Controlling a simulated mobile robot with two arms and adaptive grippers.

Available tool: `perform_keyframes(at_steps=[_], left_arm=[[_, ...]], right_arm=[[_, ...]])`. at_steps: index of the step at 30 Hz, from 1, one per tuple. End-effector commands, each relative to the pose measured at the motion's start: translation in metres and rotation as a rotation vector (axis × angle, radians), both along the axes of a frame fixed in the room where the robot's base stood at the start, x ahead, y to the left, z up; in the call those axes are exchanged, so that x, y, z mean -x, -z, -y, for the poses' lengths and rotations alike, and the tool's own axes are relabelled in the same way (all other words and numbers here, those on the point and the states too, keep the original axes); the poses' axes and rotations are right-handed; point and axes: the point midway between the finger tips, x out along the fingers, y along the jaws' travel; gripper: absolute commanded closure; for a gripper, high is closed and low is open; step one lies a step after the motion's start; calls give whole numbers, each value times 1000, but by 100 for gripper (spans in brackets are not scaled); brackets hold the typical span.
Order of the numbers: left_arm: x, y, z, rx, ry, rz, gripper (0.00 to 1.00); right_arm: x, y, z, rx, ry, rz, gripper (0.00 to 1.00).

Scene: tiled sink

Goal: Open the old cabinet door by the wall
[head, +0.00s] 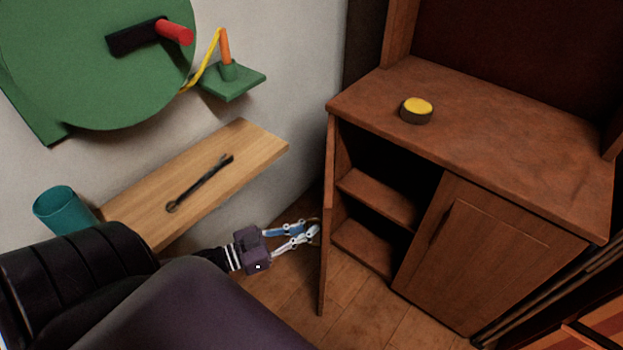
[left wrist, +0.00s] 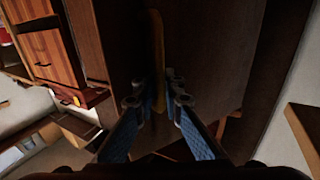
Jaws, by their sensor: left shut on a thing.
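The old brown wooden cabinet (head: 480,150) stands against the wall at the right. Its left door (head: 326,225) is swung well open and shows almost edge-on. Two inner shelves (head: 377,198) show behind the opening. The right door (head: 485,250) is closed. My left gripper (head: 314,230) is at the outer face of the open door. In the left wrist view, its blue fingers (left wrist: 158,95) are closed around the long, yellowish handle (left wrist: 157,55) on the dark door panel (left wrist: 205,50). My right gripper is out of view.
A yellow-topped round tin (head: 416,110) sits on the cabinet top. A wooden wall shelf (head: 240,145) holding a dark tool (head: 200,183) is above and left of my gripper. A teal cup (head: 62,212) and green wheel (head: 90,60) are at left. Wooden floor (head: 355,300) shows below the door.

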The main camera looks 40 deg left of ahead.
Motion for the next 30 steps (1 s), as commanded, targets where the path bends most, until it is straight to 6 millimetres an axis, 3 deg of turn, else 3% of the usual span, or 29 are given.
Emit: perform_keyframes(at_steps=[5, 6, 10, 20, 26, 30], left_arm=[[3, 2, 3, 1, 6, -4, 100], [3, 2, 3, 1, 7, -4, 88], [2, 2, 3, 0, 5, -4, 75], [1, -2, 1, 0, 2, -1, 75], [2, -23, 2, -1, 5, 0, 75], [2, -50, 3, 5, 7, 7, 75]], right_arm=[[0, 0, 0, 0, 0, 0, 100], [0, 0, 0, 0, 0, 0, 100], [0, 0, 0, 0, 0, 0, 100], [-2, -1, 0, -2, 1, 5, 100], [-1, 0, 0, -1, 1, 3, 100], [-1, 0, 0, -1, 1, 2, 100]])
